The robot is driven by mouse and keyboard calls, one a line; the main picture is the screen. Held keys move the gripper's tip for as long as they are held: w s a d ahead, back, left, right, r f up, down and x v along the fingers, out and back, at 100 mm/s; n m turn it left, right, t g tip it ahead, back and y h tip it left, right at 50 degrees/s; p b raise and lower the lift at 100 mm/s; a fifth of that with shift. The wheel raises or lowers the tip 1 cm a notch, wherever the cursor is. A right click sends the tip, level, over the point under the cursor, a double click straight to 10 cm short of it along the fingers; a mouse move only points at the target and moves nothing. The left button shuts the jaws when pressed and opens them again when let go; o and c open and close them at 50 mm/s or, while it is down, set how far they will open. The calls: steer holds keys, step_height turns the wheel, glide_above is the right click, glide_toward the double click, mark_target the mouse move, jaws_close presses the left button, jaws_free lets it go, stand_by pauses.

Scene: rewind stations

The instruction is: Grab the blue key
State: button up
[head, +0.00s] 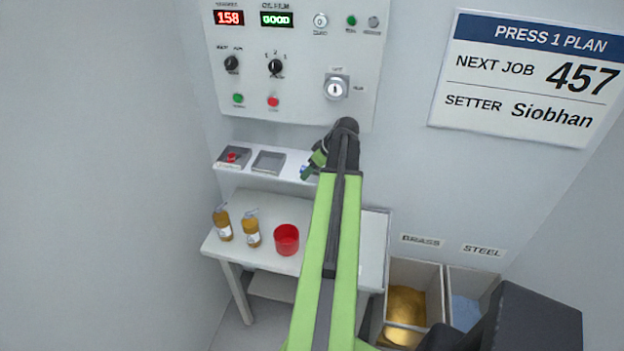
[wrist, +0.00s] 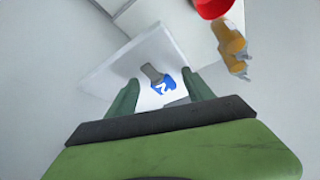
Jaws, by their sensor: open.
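The blue key (wrist: 163,86) shows in the wrist view with a white mark on its blue head and a grey shank. It appears over the white shelf (wrist: 110,82), between the two fingers of my gripper (wrist: 163,79). The fingers are apart, with a gap on each side of the key. I cannot tell how far above the key they are. In the head view my gripper (head: 314,160) is at the right part of the shelf (head: 293,158), and only a bit of blue shows beside it. My arm hides the rest.
A tray with a red item (head: 232,158) and an empty grey tray (head: 268,162) are on the shelf to the left. Below, a table (head: 262,208) holds two amber bottles (head: 251,230) and a red cup (head: 286,239). A control panel (head: 300,110) with a keyhole rises behind.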

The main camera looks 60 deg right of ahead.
jaws_close()
stand_by(0.3)
steer(key=shift+r, duration=0.1)
